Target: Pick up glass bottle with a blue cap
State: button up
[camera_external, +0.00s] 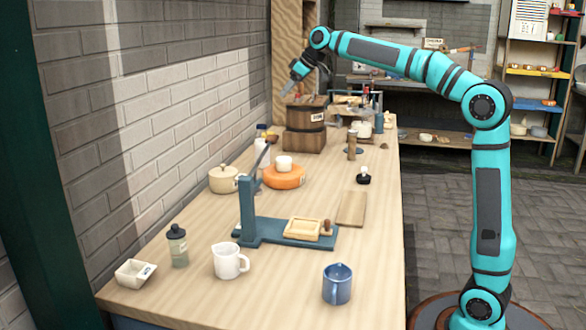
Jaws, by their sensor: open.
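My gripper (287,91) is at the far end of my raised arm, above and to the right of the bottle in the picture. It is open and apart from the bottle, and I see nothing held in it. It shows just above the dark wooden churn (304,139).
A cream lidded pot (224,179) and an orange cheese wheel (284,177) stand in front of the bottle. The blue press (248,214), a white jug (228,261), a grey-green bottle (178,246) and a blue mug (337,284) are nearer.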

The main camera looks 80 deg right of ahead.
jog(key=w+d+f, duration=0.2)
jog(key=d, duration=0.3)
send_near(262, 125)
jog(key=shift+g+y, duration=0.3)
jog(key=shift+g, duration=0.1)
jog(key=x, duration=0.3)
jog(key=d+x, duration=0.1)
jog(key=x, duration=0.1)
jog(key=shift+w+f, duration=0.15)
jog(key=shift+w, duration=0.2)
jog(key=shift+x, duration=2.65)
jog(key=shift+a, duration=0.1)
grip_shut()
